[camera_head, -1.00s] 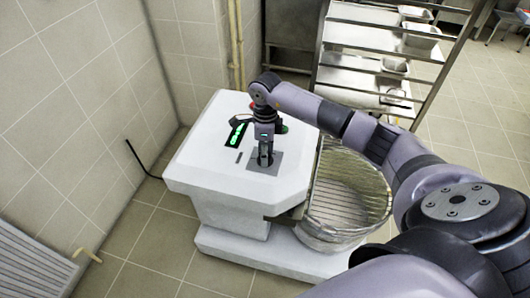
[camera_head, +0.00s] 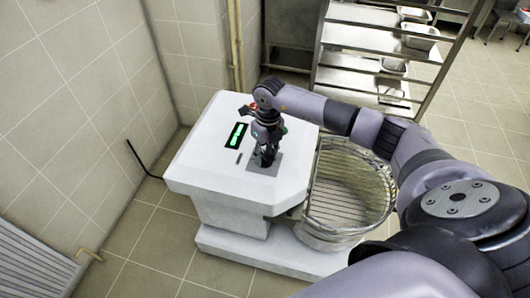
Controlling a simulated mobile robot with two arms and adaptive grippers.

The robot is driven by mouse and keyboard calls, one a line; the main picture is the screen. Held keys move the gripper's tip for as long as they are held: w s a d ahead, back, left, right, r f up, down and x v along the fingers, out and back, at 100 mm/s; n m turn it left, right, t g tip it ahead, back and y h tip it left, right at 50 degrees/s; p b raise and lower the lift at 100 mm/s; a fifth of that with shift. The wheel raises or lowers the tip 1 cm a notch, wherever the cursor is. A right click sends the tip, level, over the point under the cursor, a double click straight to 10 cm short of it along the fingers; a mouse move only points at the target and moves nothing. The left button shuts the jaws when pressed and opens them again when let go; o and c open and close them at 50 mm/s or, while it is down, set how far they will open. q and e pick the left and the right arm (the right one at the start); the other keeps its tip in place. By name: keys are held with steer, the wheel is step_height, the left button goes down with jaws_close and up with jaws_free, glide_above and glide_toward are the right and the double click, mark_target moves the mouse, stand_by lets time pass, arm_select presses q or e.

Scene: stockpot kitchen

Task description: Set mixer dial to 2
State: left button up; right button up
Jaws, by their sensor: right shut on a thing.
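The white mixer (camera_head: 208,160) stands in the middle, with a green lit display (camera_head: 236,135) on its top. A grey square plate (camera_head: 256,169) lies on the top in front of the display. My right gripper (camera_head: 264,160) points down onto this plate and is shut on the mixer dial, which its fingers hide. The dial's setting cannot be read. A red button (camera_head: 254,106) shows partly behind the gripper. My left gripper is not in view.
A round bowl with a wire guard (camera_head: 345,205) sits at the mixer's right. A metal rack with trays (camera_head: 345,62) stands behind. A tiled wall (camera_head: 70,100) is close on the left. A tiled floor shows in front.

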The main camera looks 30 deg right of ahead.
steer(key=shift+m+p, duration=0.3)
steer(key=shift+m, duration=0.9)
steer(key=o, duration=1.2)
steer(key=shift+c, duration=0.2)
steer(key=shift+r, duration=0.15)
step_height(320, 180, up, 12)
steer(key=shift+d, duration=0.45)
